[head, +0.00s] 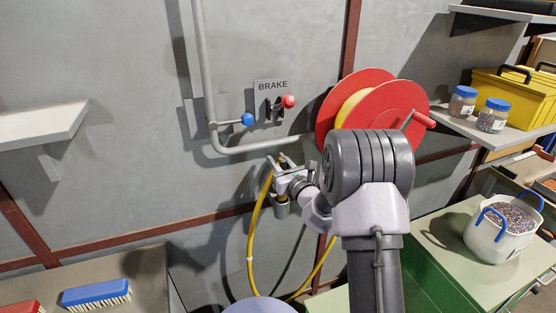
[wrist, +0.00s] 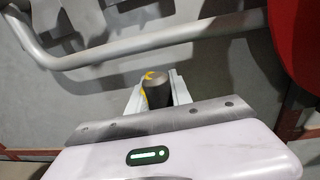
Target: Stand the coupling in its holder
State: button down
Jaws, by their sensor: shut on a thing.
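My gripper (head: 281,168) is at the wall below the grey pipe, its jaws shut on the coupling (head: 284,161). In the wrist view the coupling (wrist: 157,94) is a dark grey cylinder with some yellow at its far end, between the two pale jaws (wrist: 155,98). The yellow hose (head: 251,235) hangs from the gripper in a long loop. A grey cup-like part, seemingly the holder (head: 281,211), shows just under the gripper. The gripper partly hides it, and I cannot tell whether the coupling is inside it.
A grey pipe (head: 208,80) with a blue-knobbed valve (head: 247,119) runs above the gripper. The BRAKE plate with its red knob (head: 289,101) is above it. A red reel (head: 400,100) stands right, partly behind my arm. A brush (head: 96,293) lies lower left.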

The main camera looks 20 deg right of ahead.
notch_tip(320, 180, down, 7)
jog(key=b, duration=0.4)
jog(key=shift+b, duration=0.4)
jog(key=shift+r, duration=0.1)
jog(key=c, duration=1.1)
grip_release()
